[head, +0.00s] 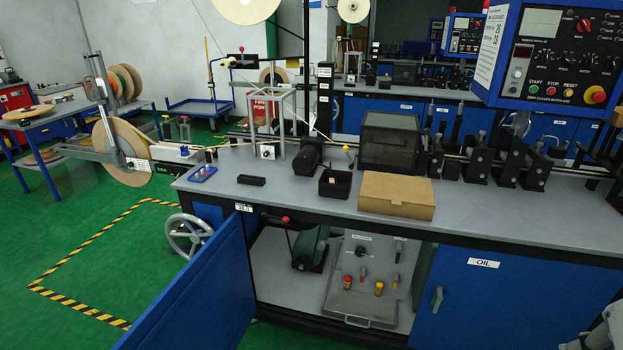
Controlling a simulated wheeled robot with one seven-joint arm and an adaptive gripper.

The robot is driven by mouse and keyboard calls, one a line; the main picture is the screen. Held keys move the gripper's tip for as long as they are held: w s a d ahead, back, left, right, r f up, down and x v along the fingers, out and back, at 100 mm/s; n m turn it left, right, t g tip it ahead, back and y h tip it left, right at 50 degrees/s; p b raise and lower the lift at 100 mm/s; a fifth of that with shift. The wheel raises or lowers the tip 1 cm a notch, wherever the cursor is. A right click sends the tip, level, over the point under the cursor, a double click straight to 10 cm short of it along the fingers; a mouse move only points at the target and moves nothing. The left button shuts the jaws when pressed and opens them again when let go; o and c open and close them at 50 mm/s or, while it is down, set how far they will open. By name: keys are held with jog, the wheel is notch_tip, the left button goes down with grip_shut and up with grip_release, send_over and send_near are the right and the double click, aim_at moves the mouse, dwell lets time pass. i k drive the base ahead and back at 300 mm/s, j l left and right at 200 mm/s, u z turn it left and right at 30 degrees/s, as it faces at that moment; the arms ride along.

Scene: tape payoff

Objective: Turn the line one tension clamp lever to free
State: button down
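I cannot tell for sure which part is the line one tension clamp lever; no label naming it is readable. A small white block with a dark knob (268,152) stands at the bench's back left, beside a metal frame. A red-knobbed lever (285,219) shows in the open cabinet under the bench, next to a green motor (310,248). Another red-tipped lever (241,50) stands on a post farther back. A large tape reel (121,152) hangs on an arm left of the bench.
The blue cabinet door (200,300) stands open toward me. The grey bench (320,200) carries a cardboard box (397,195), a black bin (335,183) and a blue tray (202,174). A control panel (550,60) overhangs at right. Green floor is clear inside the striped marking at left.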

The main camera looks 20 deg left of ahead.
aim_at(399, 244)
jog(key=j, duration=0.7)
jog(key=k+j, duration=0.15)
jog(key=j, duration=1.25)
jog(key=k+j, duration=0.15)
jog(key=j, duration=0.55)
jog(key=k+j, duration=0.15)
jog(key=j, duration=0.15)
jog(key=k+j, duration=0.15)
jog(key=j, duration=0.15)
jog(key=k+j, duration=0.15)
jog(key=j, duration=0.2)
jog(key=k, duration=0.3)
jog(key=i+l, duration=0.15)
jog(key=l, duration=0.25)
jog(key=i+l, duration=0.2)
jog(key=l, duration=0.2)
jog(key=i+l, duration=0.15)
jog(key=l, duration=0.3)
jog(key=i+l, duration=0.2)
jog(key=l, duration=0.2)
jog(key=i+l, duration=0.15)
jog(key=l, duration=0.25)
jog(key=i+l, duration=0.2)
jog(key=l, duration=0.2)
jog(key=i+l, duration=0.15)
jog(key=l, duration=0.3)
jog(key=i+l, duration=0.2)
jog(key=l, duration=0.2)
